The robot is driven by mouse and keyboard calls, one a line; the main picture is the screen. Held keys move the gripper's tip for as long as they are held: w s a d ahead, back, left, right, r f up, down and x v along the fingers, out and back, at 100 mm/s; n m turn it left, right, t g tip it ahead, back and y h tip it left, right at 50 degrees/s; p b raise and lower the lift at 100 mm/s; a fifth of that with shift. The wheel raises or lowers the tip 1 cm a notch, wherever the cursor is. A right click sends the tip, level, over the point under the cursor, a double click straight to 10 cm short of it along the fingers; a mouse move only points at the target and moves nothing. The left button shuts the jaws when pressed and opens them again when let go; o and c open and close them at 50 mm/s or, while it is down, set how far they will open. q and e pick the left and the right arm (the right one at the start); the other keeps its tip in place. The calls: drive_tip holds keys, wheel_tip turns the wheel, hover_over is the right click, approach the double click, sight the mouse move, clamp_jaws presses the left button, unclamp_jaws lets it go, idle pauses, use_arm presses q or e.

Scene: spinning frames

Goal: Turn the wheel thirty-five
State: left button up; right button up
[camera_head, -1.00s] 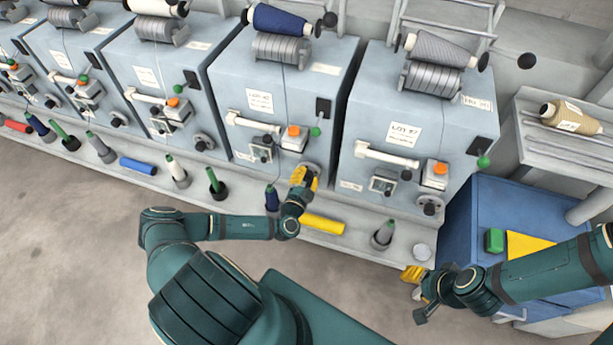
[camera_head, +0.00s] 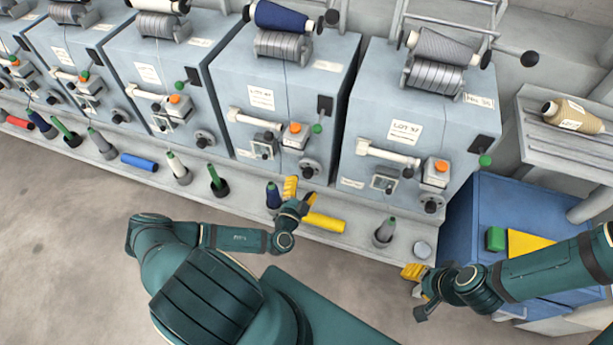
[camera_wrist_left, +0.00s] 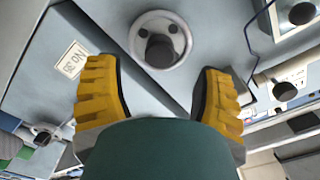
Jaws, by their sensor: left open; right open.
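A small round handwheel (camera_head: 308,168) with a dark central knob sits low on the front of the blue-grey machine with the navy bobbin. In the left wrist view the handwheel (camera_wrist_left: 160,40) shows as a pale disc with dark holes, beyond and between my fingertips. My left gripper (camera_head: 300,190) is open and empty, just in front of and below the wheel, apart from it. Its yellow fingers (camera_wrist_left: 162,95) are spread. My right gripper (camera_head: 412,273) is open at the lower right, away from the machines. The wheel's number is not readable.
A yellow tube (camera_head: 325,222) and a navy bobbin on a peg (camera_head: 273,196) are close to my left gripper on the ledge. A grey bobbin (camera_head: 384,232) stands farther right. A blue cabinet (camera_head: 470,215) is at the right. The floor at the left is clear.

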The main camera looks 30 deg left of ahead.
use_arm(q)
drive_tip(key=v, duration=0.6)
drive_tip(key=shift+s, duration=0.15)
